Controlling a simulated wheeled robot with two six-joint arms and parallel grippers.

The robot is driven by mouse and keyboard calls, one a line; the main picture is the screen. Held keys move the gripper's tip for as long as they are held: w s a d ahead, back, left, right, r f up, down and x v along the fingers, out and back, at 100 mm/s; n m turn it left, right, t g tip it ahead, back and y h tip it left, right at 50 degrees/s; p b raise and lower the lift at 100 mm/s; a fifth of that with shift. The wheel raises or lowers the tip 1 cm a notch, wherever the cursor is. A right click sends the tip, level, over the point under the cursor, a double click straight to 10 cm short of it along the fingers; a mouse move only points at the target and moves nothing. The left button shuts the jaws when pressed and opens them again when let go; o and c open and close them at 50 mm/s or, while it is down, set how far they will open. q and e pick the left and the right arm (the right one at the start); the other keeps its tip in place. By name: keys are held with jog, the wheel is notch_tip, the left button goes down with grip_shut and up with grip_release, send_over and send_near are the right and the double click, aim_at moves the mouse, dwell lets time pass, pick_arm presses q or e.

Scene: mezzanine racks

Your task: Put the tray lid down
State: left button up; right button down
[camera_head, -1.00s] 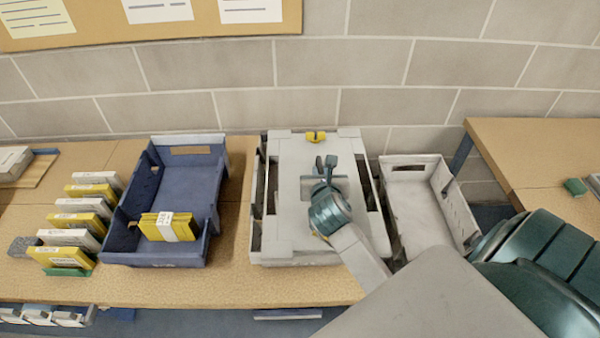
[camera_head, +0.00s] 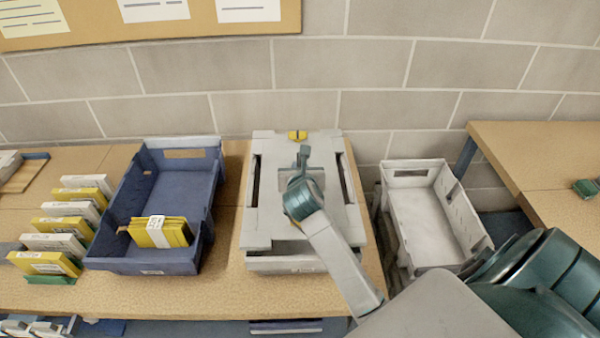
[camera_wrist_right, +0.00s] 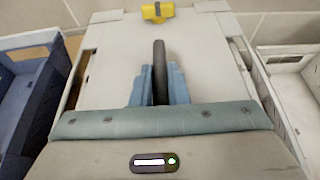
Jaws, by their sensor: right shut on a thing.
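The tray lid (camera_head: 270,222) is a flat light-grey plate with side slots and an upright dark handle (camera_wrist_right: 159,70). My right gripper (camera_head: 303,158) is shut on this handle. The lid is over a grey tray (camera_head: 290,264), whose front wall shows below the lid's front edge. The tray's inside is hidden, and I cannot tell whether the lid touches the rim. In the right wrist view the lid (camera_wrist_right: 110,75) spreads out beyond the fingers (camera_wrist_right: 159,85). My left gripper is out of view.
A blue crate (camera_head: 190,190) holding a yellow bundle (camera_head: 160,232) is to the left, beside a row of yellow and white packs (camera_head: 60,230). An empty pale crate (camera_head: 425,175) is to the right. A yellow piece (camera_head: 297,135) shows at the lid's back edge.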

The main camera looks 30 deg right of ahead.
dwell(0.3)
jog(key=shift+f, duration=0.45)
jog(key=c, duration=1.4)
grip_release()
jog(key=shift+r, duration=0.85)
jog(key=b+v, duration=0.1)
jog(key=v, duration=0.5)
jog(key=b+v, duration=0.1)
jog(key=v, duration=0.3)
jog(key=shift+s+a+f+b, duration=0.2)
jog(key=shift+f+b, duration=0.1)
jog(key=shift+v, duration=0.85)
